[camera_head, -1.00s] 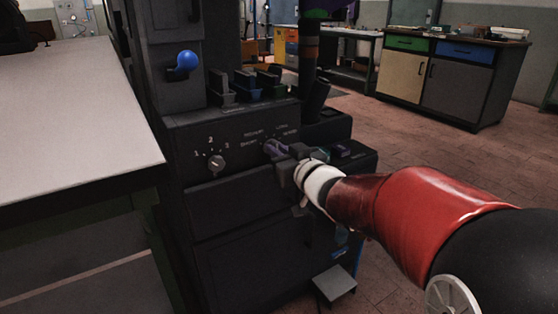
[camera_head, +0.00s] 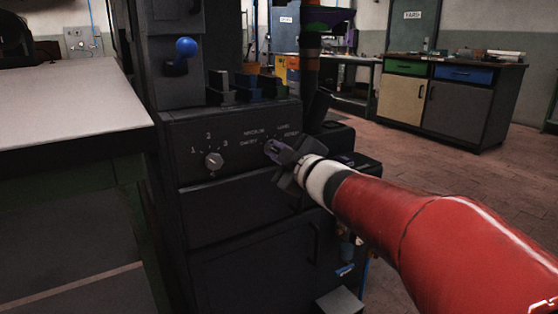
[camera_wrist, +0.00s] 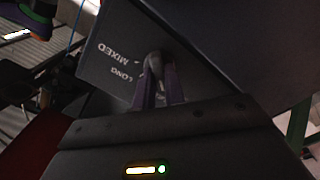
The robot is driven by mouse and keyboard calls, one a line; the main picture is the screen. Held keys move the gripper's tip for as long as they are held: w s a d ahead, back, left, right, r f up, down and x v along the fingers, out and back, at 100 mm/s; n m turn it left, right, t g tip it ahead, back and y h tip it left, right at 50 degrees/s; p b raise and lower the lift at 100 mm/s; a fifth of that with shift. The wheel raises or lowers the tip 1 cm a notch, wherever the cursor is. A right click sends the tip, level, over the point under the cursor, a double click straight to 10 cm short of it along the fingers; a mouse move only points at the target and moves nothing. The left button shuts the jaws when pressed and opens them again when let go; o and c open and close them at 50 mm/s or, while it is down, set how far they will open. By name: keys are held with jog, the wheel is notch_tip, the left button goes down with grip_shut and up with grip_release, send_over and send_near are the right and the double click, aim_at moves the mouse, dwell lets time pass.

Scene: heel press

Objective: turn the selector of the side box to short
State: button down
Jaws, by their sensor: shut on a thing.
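The dark side box (camera_head: 240,218) stands in the middle of the head view. Its upper front panel carries a selector (camera_head: 269,146) ringed by small words, with short at its left; the lettering is blurred. In the wrist view the grey selector knob (camera_wrist: 154,61) sits between my purple fingertips, with "MIXED" and "LONG" readable upside down beside it. My gripper (camera_head: 276,149) is shut on this knob, and its fingers (camera_wrist: 159,82) flank it. The gripper body is tilted. The fingers cover much of the knob, so I cannot tell which word it points to.
A second knob (camera_head: 213,160) marked 1, 2, 3 sits left on the same panel. A blue ball handle (camera_head: 186,47) and several small bins (camera_head: 247,86) are above. A white-topped table (camera_head: 65,100) is close at left. Open floor (camera_head: 440,150) lies to the right.

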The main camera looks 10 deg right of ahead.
jog(key=shift+f+n+b, duration=0.15)
jog(key=shift+n+b, duration=0.25)
jog(key=shift+n, duration=0.4)
jog(key=c, duration=1.5)
grip_release()
jog(key=shift+o, duration=0.2)
jog(key=p+v, duration=0.1)
jog(key=v, duration=0.7)
